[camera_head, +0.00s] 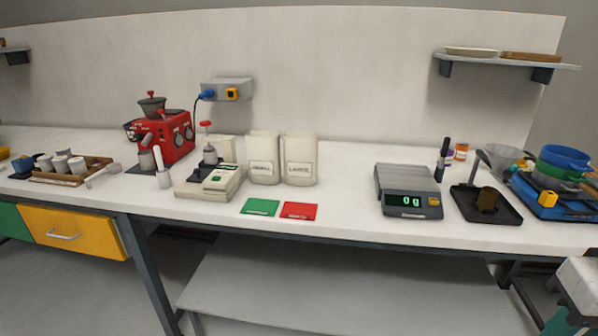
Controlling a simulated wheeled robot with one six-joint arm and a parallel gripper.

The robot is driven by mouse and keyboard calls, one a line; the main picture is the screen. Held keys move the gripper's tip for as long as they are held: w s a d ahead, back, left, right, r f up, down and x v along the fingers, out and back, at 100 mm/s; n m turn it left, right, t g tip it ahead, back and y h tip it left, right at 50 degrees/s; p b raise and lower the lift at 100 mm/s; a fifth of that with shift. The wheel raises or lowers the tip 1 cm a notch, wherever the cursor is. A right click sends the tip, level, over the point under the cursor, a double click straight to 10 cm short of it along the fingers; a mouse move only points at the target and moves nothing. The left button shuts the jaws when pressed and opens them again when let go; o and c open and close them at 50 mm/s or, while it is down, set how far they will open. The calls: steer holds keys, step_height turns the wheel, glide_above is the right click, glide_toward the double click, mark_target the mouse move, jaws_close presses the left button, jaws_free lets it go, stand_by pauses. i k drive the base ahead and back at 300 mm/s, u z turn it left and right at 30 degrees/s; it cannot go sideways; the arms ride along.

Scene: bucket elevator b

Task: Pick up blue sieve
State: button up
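The blue sieve (566,154) is a round, rimmed blue piece at the far right of the bench in the head view. It sits on top of a green round piece (556,170), in a stack on a blue machine (545,208) with a yellow knob. The right side of the machine is cut off by the picture edge.
A shelf (505,61) hangs above. Clear bench lies between the scale and the red card (299,211).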

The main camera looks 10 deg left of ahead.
mark_target(567, 161)
steer(key=u, duration=0.2)
steer(key=k, duration=0.4)
steer(key=z, duration=1.35)
steer(key=i, duration=1.4)
steer(key=u, duration=0.85)
steer(key=i, duration=0.3)
steer(key=u, duration=0.25)
